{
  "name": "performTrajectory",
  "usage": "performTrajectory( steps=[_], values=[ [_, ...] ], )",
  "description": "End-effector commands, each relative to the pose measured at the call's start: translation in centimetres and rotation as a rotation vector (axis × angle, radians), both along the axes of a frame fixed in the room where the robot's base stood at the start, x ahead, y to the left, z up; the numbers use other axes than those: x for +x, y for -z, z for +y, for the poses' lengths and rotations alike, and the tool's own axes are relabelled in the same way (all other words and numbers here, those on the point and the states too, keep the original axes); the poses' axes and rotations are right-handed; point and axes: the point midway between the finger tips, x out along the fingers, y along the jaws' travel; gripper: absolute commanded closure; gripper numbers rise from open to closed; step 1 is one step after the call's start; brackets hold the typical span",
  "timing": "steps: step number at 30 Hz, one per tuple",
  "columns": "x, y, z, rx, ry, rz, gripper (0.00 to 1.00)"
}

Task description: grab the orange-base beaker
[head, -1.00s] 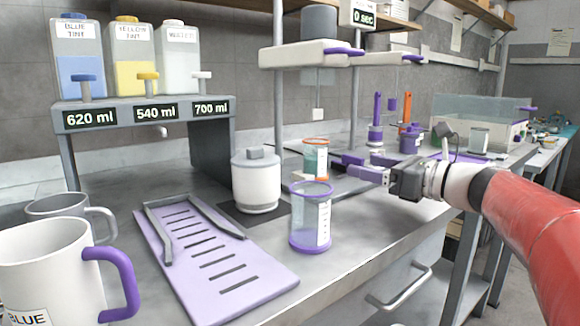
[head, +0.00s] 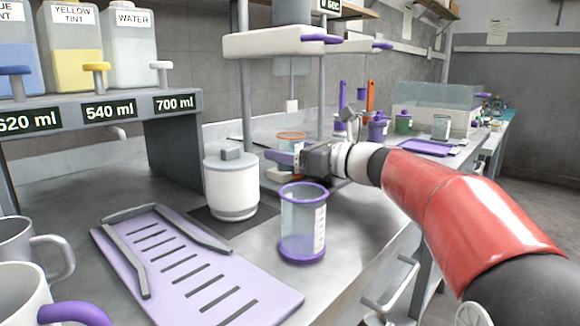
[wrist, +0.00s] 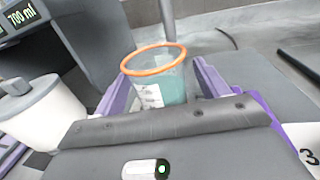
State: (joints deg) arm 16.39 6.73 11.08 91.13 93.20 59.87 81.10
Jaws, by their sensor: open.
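The orange-base beaker (head: 291,137) stands at the back of the bench in the head view, mostly hidden behind my gripper (head: 282,158); its orange rim shows above. In the wrist view the beaker (wrist: 160,80) has an orange rim, a white label and teal-looking contents. My gripper (wrist: 160,100) is open, with one purple finger on each side of the beaker. I cannot tell whether either finger touches it. The beaker's base is hidden by the gripper body in the wrist view.
A purple-rimmed beaker (head: 303,225) stands in front of my gripper. A white lidded jar (head: 231,188) is to the left. A purple slotted tray (head: 190,285) lies at front left. A stand's grey post (wrist: 168,18) rises behind the orange-rimmed beaker.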

Motion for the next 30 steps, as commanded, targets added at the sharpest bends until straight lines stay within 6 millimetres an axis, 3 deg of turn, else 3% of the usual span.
performTrajectory(
  steps=[4,11,22,30],
  values=[
    [0.80,-0.06,1.10,-0.001,0.000,-0.001,0.26],
    [0.88,-0.02,1.16,-0.001,0.001,-0.001,0.26],
    [0.87,-0.01,1.12,-0.001,0.001,-0.001,0.75],
    [0.86,-0.15,1.13,0.000,0.001,-0.001,0.76]
  ],
)
